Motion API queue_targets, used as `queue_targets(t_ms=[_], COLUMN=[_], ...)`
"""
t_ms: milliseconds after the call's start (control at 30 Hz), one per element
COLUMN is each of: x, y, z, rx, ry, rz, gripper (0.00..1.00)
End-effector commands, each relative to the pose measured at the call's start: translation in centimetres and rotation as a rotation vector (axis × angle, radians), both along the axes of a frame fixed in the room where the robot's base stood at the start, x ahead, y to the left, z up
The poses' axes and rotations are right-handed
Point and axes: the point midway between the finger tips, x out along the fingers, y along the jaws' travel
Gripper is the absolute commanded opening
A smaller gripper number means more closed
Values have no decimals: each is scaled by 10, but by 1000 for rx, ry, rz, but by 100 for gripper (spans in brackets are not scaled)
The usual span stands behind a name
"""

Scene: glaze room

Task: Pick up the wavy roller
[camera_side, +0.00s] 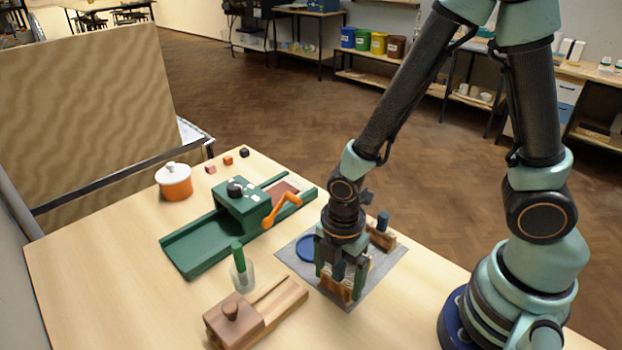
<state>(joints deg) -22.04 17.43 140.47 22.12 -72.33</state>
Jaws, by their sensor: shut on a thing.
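My gripper (339,276) points down over a grey mat (293,250), its green fingers shut on a small tool with a dark blue handle (339,269). The tool is at a brown wooden holder (337,290) near the mat's front edge. The fingers hide most of it, so I cannot see a wavy pattern or tell whether it is clear of the holder. A second blue-handled piece (383,221) stands in another wooden holder (384,240) at the mat's back right.
A blue disc (306,249) lies left of my gripper. A green press (210,243) with an orange crank (283,208) stands behind. A glass jar (243,279) and a wooden block tool (254,314) are front left. An orange pot (174,184) is farther back.

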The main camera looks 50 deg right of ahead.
Motion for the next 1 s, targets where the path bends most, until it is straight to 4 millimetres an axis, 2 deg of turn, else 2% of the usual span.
queue_targets(t_ms=[267,467,800,1000], x=[1,2,2,1], y=[1,1,1,0], z=[26,70,154,184], rx=[3,5,4,1], ry=[-7,-12,-10,-4], rz=[0,0,0,0], gripper=[41,41,41,41])
